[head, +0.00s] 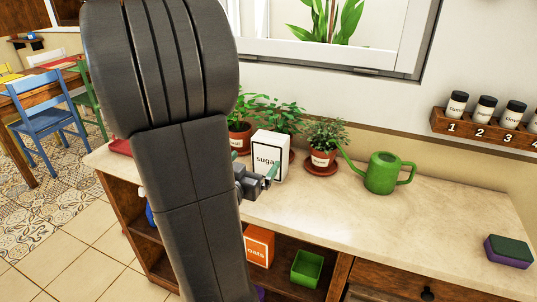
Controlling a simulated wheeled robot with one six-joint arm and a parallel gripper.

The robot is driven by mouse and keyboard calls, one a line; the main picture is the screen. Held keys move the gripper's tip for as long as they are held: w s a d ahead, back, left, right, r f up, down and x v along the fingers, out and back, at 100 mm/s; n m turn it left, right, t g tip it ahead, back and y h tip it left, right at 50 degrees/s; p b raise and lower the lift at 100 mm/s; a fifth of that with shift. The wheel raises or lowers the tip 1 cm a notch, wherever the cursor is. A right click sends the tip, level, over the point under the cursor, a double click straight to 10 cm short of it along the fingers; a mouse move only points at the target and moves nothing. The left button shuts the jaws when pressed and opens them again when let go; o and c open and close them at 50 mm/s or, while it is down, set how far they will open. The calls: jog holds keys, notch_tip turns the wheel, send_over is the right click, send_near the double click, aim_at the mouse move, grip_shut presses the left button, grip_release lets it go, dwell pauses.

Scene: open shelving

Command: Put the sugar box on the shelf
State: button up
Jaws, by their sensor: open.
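The sugar box (268,148) is white with a dark outline and the word "sugar". It stands upright on the countertop in front of the potted plants. My gripper (255,165) is open at the box's lower front, with one green-tipped finger at its right side and another at its left edge. I cannot tell whether the fingers touch it. My arm covers the area to its left. The open shelf (280,290) below the counter holds an orange oats box (259,246) and a green square container (307,268).
Several potted plants (323,140) stand behind and right of the box. A green watering can (383,173) is farther right, and a sponge (508,250) lies at the far right. The countertop (400,220) between them is clear. A spice rack (485,128) hangs on the wall.

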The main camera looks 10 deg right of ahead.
aim_at(270, 141)
jog(key=x, duration=0.8)
jog(key=shift+f+p+x, duration=0.2)
jog(key=shift+p+x, duration=0.05)
jog(key=shift+x, duration=1.05)
jog(key=shift+f+p+x, duration=0.2)
jog(key=shift+x, duration=1.05)
jog(key=c, duration=1.7)
jog(key=shift+r, duration=0.15)
jog(key=shift+c, duration=0.2)
